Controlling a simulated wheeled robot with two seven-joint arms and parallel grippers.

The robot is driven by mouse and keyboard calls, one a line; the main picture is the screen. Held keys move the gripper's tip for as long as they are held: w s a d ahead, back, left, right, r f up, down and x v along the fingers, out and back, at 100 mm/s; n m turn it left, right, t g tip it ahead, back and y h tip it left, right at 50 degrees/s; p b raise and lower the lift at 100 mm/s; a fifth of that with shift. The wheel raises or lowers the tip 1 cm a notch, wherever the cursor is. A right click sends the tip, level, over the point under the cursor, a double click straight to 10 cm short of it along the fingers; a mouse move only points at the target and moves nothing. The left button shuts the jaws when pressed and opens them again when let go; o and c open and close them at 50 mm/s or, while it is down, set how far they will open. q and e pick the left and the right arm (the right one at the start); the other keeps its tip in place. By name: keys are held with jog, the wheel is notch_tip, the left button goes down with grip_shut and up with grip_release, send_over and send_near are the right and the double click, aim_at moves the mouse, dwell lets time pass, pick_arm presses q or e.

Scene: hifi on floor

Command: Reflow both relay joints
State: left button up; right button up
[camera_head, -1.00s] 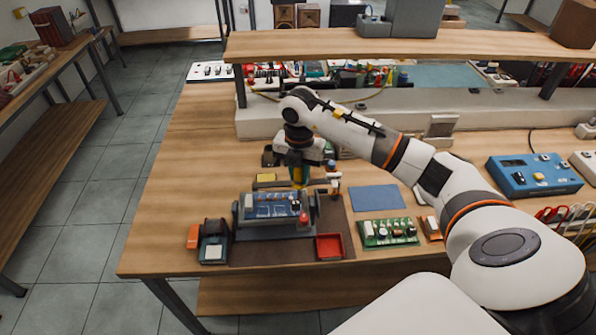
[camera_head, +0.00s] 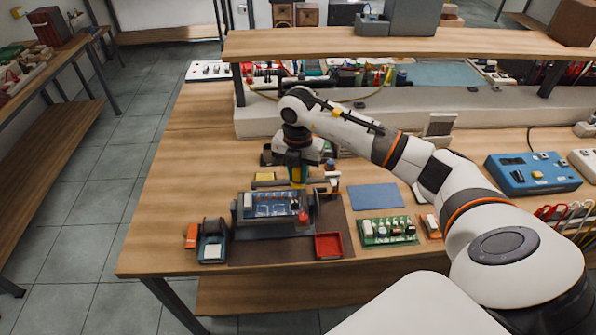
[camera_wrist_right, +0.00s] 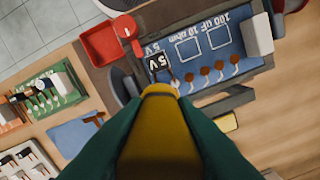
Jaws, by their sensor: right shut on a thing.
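A blue circuit board (camera_head: 270,205) sits in a grey board holder (camera_head: 262,226) with a red knob (camera_head: 303,216). In the right wrist view the board (camera_wrist_right: 215,52) has white print, and a black part marked "5 V" (camera_wrist_right: 158,63) lies at its left side. Several brown joints with pale streaks run along its lower edge. My right gripper (camera_head: 299,164) is shut on a yellow-ended tool (camera_head: 299,176), which points down over the board's right part. My left gripper is out of view.
A red tray (camera_head: 342,244) stands just right of the holder. A green circuit board (camera_head: 388,230) and a blue mat (camera_head: 375,196) lie farther right. A dark stand with a pale pad (camera_head: 211,251) is at the left. A raised shelf (camera_head: 400,45) spans the back.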

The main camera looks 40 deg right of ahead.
jog(key=shift+s+f, duration=0.1)
jog(key=shift+f, duration=0.3)
dwell(2.8)
jog(key=shift+r+p, duration=1.5)
jog(key=shift+r, duration=0.9)
jog(key=shift+f, duration=0.1)
